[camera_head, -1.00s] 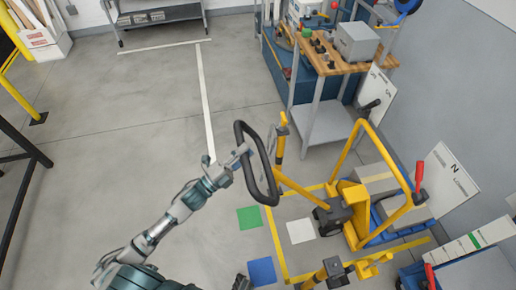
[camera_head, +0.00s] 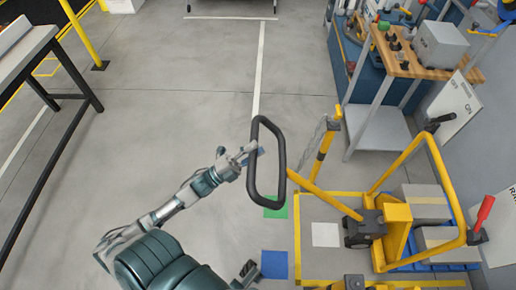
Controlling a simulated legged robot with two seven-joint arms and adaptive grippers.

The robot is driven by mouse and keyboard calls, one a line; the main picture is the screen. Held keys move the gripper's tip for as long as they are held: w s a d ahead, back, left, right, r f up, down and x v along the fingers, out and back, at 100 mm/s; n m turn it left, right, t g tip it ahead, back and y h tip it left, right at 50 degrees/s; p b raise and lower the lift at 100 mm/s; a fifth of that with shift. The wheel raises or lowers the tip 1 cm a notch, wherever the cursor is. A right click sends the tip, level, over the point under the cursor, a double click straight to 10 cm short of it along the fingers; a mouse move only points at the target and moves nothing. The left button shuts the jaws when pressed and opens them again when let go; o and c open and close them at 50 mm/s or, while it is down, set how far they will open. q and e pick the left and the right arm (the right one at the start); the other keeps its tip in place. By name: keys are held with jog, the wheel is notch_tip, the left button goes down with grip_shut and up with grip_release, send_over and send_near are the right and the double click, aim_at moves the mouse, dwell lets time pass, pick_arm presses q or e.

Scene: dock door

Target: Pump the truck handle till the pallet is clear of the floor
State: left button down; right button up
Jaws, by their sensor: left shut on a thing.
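The yellow pallet truck (camera_head: 397,222) stands at the lower right. Its yellow handle bar (camera_head: 322,197) slants up and left to a black loop grip (camera_head: 279,186). My left gripper (camera_head: 252,153) is shut on the upper left side of the loop. A blue pallet (camera_head: 432,251) with grey boxes (camera_head: 424,203) on it sits behind the truck's yellow frame. The frame partly hides it, and I cannot tell whether it touches the floor. My right gripper cannot be made out.
A wooden-topped workbench (camera_head: 401,62) stands at the upper right. A yellow post (camera_head: 325,146) stands just right of the loop. Green (camera_head: 276,207), white (camera_head: 325,235) and blue (camera_head: 274,264) floor squares lie nearby. A dark-legged table (camera_head: 70,62) is at left. The middle floor is clear.

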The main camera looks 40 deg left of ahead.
pick_arm(q)
jog(key=shift+f, duration=0.15)
jog(key=c, duration=0.9)
grip_release()
jog(key=shift+w, duration=0.1)
jog(key=v, duration=1.2)
jog(key=shift+f, duration=0.1)
